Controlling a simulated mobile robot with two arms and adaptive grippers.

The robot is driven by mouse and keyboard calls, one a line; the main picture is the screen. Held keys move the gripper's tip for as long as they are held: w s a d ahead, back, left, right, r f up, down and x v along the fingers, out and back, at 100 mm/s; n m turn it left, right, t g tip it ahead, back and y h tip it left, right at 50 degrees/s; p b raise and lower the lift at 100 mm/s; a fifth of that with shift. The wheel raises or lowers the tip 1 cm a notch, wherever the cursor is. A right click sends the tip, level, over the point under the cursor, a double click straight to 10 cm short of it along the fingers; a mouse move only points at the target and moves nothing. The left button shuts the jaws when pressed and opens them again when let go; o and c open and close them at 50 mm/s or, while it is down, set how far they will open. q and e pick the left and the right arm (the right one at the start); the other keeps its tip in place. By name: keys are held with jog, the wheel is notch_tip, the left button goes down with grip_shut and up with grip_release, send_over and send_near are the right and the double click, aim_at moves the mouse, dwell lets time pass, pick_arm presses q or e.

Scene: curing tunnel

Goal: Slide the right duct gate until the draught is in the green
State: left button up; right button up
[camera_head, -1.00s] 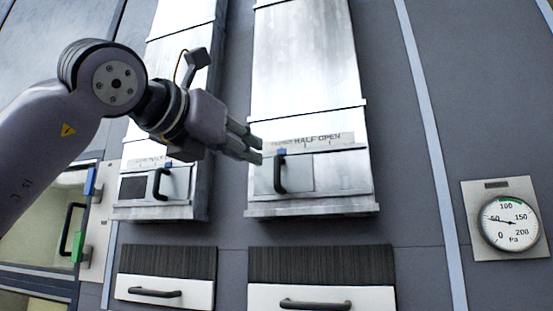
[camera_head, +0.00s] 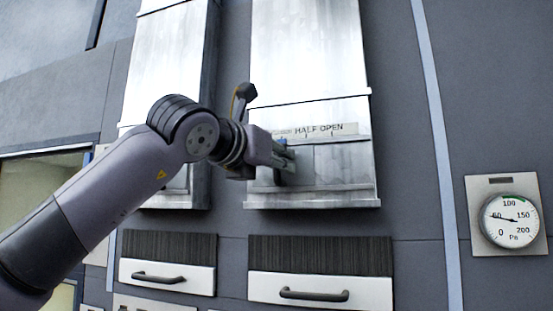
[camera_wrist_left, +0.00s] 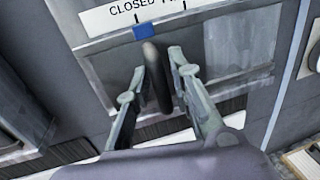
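The right duct gate (camera_head: 328,165) is a grey metal plate low on the right duct. Its dark bar handle (camera_wrist_left: 157,85) shows in the left wrist view. My left gripper (camera_head: 288,160) is at the handle and mostly hides it in the head view. In the left wrist view the left gripper's (camera_wrist_left: 158,62) fingers are apart, one on each side of the handle; I cannot tell if they touch it. A blue marker (camera_wrist_left: 146,32) sits by CLOSED on the scale. The draught gauge (camera_head: 510,220) needle points near 50, left of the green arc. My right gripper is out of view.
The left duct (camera_head: 165,75) stands beside the right one, its lower part behind my left arm. Two drawers with black handles, left (camera_head: 165,278) and right (camera_head: 320,290), lie below. The wall between the right duct and the gauge is clear.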

pick_arm(q)
grip_shut()
dwell(0.4)
